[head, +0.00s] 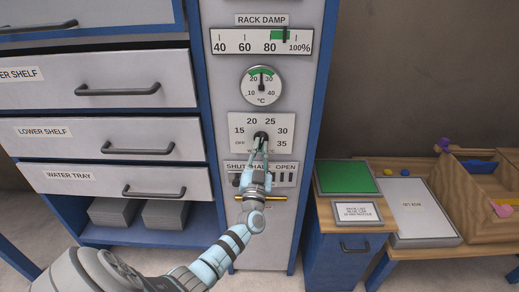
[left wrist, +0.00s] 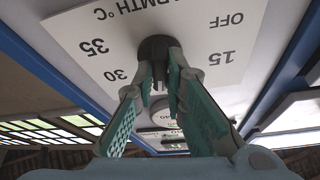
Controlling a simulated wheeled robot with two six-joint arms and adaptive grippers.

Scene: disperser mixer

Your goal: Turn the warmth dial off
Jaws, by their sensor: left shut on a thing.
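The warmth dial is a dark round knob (head: 261,135) on a white plate marked OFF, 15, 20, 25, 30 and 35, on the upright grey panel. My left gripper (head: 260,144) reaches it from below, with its fingertips at the knob. In the left wrist view the knob (left wrist: 154,46) sits between the tips of the two green-padded fingers (left wrist: 157,68), which are shut on it. The plate's numbers appear upside down there. The fingers hide part of the knob, and I cannot tell which mark it points to. My right gripper is not in view.
Above the dial are a round °C gauge (head: 262,86), its needle near upright, and a RACK DAMP scale (head: 262,41). Below is a SHUT–OPEN slider plate (head: 285,178), partly hidden by my gripper. Drawers (head: 111,140) stand left; a low bench (head: 410,210) stands right.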

